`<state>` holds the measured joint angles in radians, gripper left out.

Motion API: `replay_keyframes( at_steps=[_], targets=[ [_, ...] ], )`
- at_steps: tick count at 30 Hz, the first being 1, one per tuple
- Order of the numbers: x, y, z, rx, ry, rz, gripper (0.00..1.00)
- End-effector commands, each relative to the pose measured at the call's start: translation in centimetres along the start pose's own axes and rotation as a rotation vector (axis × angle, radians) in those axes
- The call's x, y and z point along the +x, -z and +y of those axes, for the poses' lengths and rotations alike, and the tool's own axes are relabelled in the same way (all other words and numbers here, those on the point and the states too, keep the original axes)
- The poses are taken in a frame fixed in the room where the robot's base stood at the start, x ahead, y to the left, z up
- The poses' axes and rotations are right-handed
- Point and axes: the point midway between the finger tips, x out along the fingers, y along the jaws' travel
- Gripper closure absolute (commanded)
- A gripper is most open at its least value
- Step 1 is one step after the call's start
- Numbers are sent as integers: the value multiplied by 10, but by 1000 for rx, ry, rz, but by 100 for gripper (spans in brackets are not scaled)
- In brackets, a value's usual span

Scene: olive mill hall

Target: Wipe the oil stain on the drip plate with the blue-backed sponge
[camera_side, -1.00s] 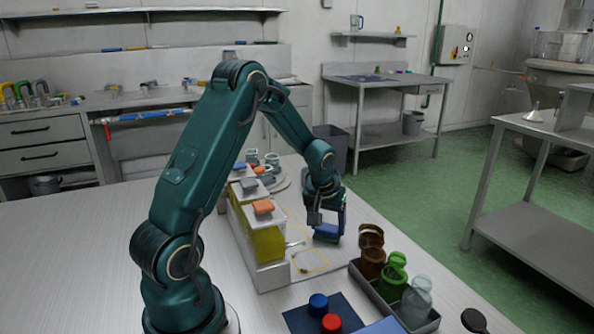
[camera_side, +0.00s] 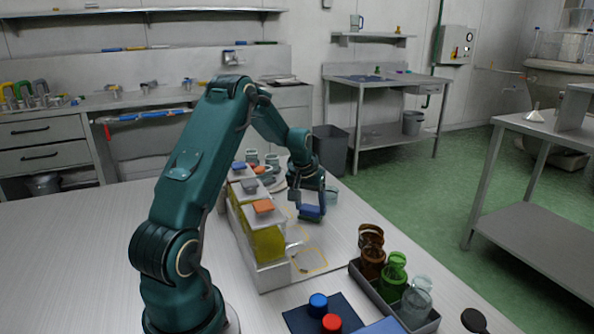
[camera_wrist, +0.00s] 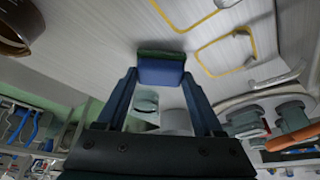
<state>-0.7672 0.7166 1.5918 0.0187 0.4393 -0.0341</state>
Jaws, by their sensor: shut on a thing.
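My gripper (camera_side: 308,204) is shut on the blue-backed sponge (camera_side: 311,213) at the far part of the drip plate (camera_side: 322,248). In the wrist view the sponge (camera_wrist: 161,73) sits between both fingertips, its blue back towards the camera and a dark green edge beyond. I cannot tell whether the sponge touches the plate. The pale plate carries yellow outlines (camera_side: 309,270), which also show in the wrist view (camera_wrist: 200,62). I cannot make out the oil stain clearly; the sponge and gripper hide part of the plate.
A grey tray (camera_side: 430,323) of brown, green and clear jars stands front right. A dark blue mat (camera_side: 297,320) bears blue and red knobs. Clear cups stand behind.

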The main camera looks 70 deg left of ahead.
Motion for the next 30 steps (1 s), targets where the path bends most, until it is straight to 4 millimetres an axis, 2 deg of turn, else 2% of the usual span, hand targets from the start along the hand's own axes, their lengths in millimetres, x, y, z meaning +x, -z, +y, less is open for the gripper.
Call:
replay_keyframes(
  at_steps=[4,6,8,30],
  targets=[
    [4,8,-11,-2,0,-2,92],
    [0,10,-10,1,-1,-1,92],
    [-17,18,-9,1,-1,6,92],
    [-72,39,-9,1,-1,1,92]
  ],
)
